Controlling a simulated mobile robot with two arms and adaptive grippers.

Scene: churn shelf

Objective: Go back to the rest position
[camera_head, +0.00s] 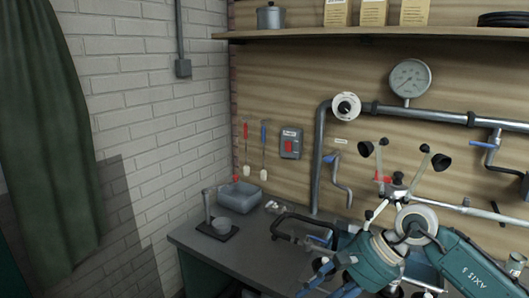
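My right arm comes in from the lower right as teal and white links. Its gripper (403,156) points up in front of the wooden wall panel, with its two dark-tipped fingers spread wide. I see nothing held between the fingers. My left gripper is not in view. The task names no other object.
A dark workbench (197,241) stands below, with a grey tub (238,197) and a small stand with a cup (221,226). Pipes with a pressure gauge (410,79) run along the panel. A shelf (380,32) crosses the top. A green curtain (50,140) hangs at left.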

